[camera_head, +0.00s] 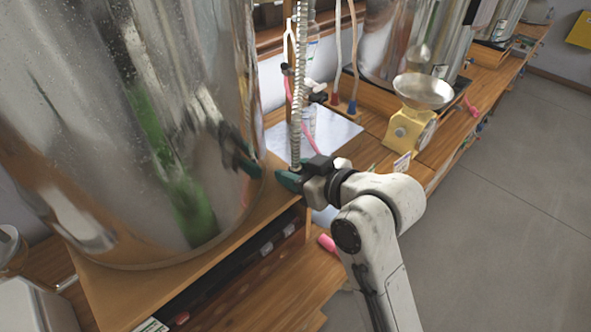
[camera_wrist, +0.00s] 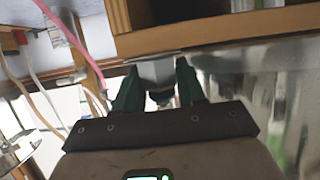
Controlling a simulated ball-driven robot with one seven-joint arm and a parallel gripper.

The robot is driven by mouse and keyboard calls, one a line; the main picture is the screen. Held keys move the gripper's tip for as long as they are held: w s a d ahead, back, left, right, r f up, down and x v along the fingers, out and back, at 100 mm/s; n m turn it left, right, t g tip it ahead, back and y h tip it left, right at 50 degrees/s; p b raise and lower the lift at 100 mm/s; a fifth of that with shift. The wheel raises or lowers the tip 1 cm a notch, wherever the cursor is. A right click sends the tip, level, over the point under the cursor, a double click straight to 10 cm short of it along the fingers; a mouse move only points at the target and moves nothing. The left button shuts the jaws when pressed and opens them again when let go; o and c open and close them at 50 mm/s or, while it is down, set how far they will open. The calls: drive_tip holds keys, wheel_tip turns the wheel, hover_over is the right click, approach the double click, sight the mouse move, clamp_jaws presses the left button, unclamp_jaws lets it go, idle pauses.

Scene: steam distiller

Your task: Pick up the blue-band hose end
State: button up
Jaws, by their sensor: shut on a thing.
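My gripper (camera_head: 288,180) has green fingers and is shut beside the large steel vessel. A grey ribbed hose (camera_head: 296,95) hangs straight down to the fingers, and its lower end is at them. In the wrist view my gripper (camera_wrist: 160,92) holds a pale grey hose end (camera_wrist: 157,72) with a dark bluish band (camera_wrist: 162,97) between the fingers. The fingers hide part of that end. Farther back in the head view, two thin pale hoses hang with a red end (camera_head: 335,98) and a blue end (camera_head: 352,107).
The large steel vessel (camera_head: 130,120) stands close on the left, on a wooden shelf (camera_head: 110,290). A yellow scale (camera_head: 405,130) with a metal pan is on the bench at right. A pink hose (camera_head: 308,135) and a metal plate (camera_head: 335,132) are behind my gripper. The floor at right is clear.

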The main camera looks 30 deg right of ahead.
drive_tip(key=shift+c, duration=0.6)
drive_tip(key=shift+r, duration=0.15)
